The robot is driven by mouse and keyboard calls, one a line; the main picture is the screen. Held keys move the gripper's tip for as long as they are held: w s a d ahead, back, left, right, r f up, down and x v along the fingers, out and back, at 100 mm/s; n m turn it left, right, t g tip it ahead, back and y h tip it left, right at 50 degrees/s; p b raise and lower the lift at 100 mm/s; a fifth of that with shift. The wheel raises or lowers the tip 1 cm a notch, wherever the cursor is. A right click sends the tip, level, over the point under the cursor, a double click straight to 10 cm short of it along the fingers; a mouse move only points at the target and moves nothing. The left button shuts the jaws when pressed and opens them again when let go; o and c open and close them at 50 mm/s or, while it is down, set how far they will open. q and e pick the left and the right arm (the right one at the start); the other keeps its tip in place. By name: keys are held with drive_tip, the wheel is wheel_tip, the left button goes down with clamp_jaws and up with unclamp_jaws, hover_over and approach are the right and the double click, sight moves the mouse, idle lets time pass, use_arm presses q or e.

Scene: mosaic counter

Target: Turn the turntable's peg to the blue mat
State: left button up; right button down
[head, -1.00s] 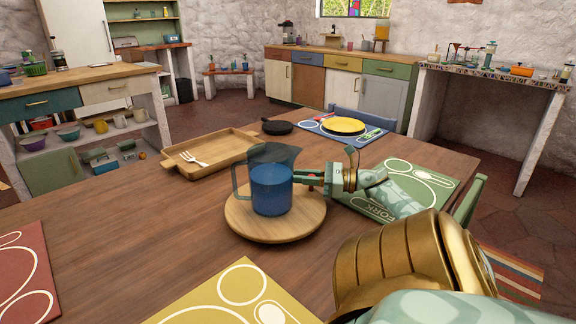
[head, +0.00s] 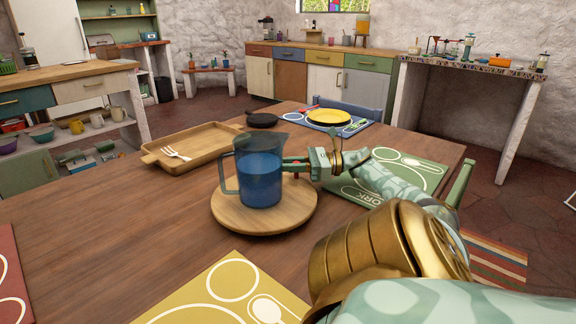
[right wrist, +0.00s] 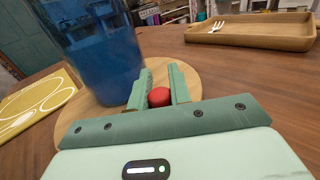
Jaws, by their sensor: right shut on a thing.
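The round wooden turntable (head: 282,218) sits on the table and carries a clear pitcher of blue liquid (head: 259,178). The turntable's red peg (right wrist: 159,96) shows between my right gripper's fingers in the right wrist view. My right gripper (head: 291,163) reaches in from the right, just beside the pitcher, and is shut on the peg. The pitcher hides part of the turntable, and the fingers hide most of the peg in the head view. The blue mat (head: 353,128) lies at the far edge of the table, beyond the turntable. My left gripper is not in view.
A wooden tray with a fork (head: 205,135) and a small black pan (head: 262,120) are behind the pitcher. A yellow plate (head: 329,117) lies on the blue mat. A green mat (head: 425,172) is partly under my right arm; a yellow mat (head: 200,297) is in front.

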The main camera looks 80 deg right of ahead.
drive_tip(key=shift+w+a+f, duration=0.1)
idle(0.4)
drive_tip(key=c, duration=1.5)
unclamp_jaws()
drive_tip(key=shift+o, duration=0.9)
drive_tip(key=shift+w, duration=0.2)
drive_tip(key=shift+s, duration=0.15)
